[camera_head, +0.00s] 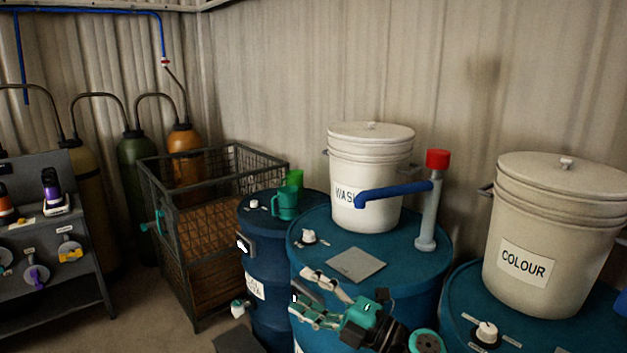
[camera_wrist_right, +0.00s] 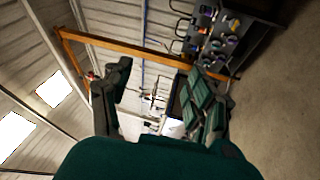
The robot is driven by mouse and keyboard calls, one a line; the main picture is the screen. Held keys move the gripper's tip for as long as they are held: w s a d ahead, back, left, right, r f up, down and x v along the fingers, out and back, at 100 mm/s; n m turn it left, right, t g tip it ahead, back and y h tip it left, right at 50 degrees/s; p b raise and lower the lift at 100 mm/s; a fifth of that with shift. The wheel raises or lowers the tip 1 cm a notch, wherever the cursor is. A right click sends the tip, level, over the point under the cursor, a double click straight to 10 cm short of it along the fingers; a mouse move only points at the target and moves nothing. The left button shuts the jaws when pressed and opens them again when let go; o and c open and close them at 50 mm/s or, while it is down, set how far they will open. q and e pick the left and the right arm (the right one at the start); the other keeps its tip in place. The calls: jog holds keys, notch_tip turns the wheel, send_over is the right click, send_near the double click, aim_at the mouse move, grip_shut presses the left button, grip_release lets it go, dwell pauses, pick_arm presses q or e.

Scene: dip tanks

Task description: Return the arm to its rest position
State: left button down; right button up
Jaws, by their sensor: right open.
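My right gripper (camera_head: 306,298) is in the lower middle of the head view, in front of the middle blue drum (camera_head: 425,292). Its fingers point left and are apart, with nothing between them. In the right wrist view the two fingers of the gripper (camera_wrist_right: 160,100) also stand apart and empty, with the wall and equipment far behind. My left gripper is in neither view.
A white WASH bucket (camera_head: 370,175) and a red-topped pump (camera_head: 430,195) stand on the middle drum. A COLOUR bucket (camera_head: 545,240) stands on the right drum. Green cups (camera_head: 285,203) sit on the left drum. A wire crate (camera_head: 192,275) and grey rack (camera_head: 70,262) stand left.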

jog(key=s+d+f+m+t+h, duration=0.3)
jog(key=d+f+m+h, duration=0.5)
jog(key=m, duration=0.4)
jog(key=s+d+f+m+t+h, duration=0.3)
jog(key=d+f+m+h, duration=0.3)
jog(key=d+m+h, duration=0.4)
jog(key=s+d+f+m+g, duration=0.15)
jog(key=s+f+g, duration=0.3)
jog(key=s, duration=0.45)
jog(key=s+d+f+m+g, duration=0.15)
jog(key=s+f+g, duration=0.3)
jog(key=s, duration=0.45)
jog(key=s+f+m+g, duration=0.25)
jog(key=s+f, duration=0.25)
jog(key=s, duration=0.4)
notch_tip(320, 180, down, 24)
jog(key=r+g, duration=0.1)
jog(key=g, duration=0.1)
jog(key=s+d+f+g, duration=0.1)
jog(key=s+d+f, duration=0.2)
jog(key=s+f, duration=1.4)
jog(key=shift+d+f+n, duration=0.15)
jog(key=shift+f+n, duration=0.2)
jog(key=shift+f, duration=0.55)
